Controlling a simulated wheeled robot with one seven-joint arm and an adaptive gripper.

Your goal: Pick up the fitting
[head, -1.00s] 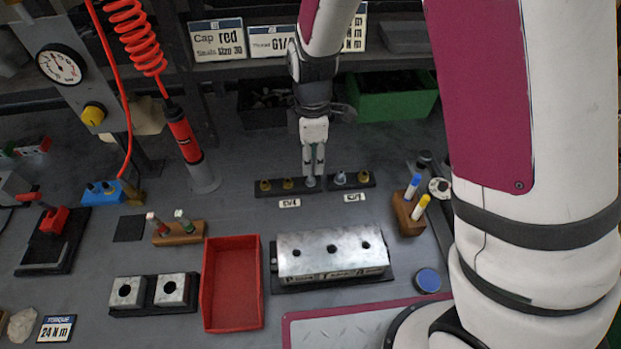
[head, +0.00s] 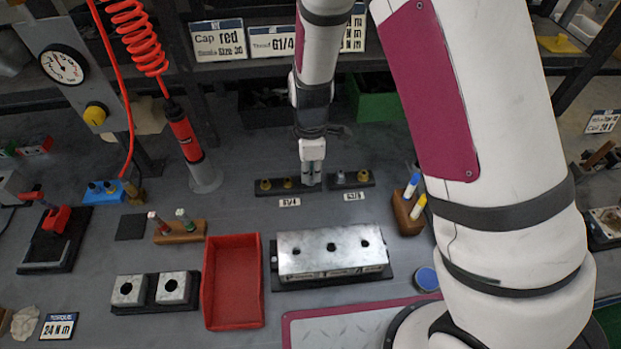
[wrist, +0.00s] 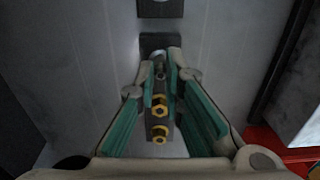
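My gripper (head: 312,184) points down at the back rack, at the right end of its left section. In the wrist view my gripper (wrist: 161,66) has its green-padded fingers spaced apart, with a small grey fitting (wrist: 160,74) between the tips. A gap seems to show beside it, so the fingers are around it rather than clamped. In the head view the fingers hide this fitting. Two brass fittings stand to its left, one (head: 265,184) at the end and one (head: 288,183) nearer; they also show in the wrist view (wrist: 160,133).
The rack's right section (head: 352,181) holds grey fittings close beside my gripper. A metal valve block (head: 331,253), a red tray (head: 234,285) and a wooden pen holder (head: 406,214) stand nearer. A green bin (head: 373,106) is behind. Grey bench between rack and block is clear.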

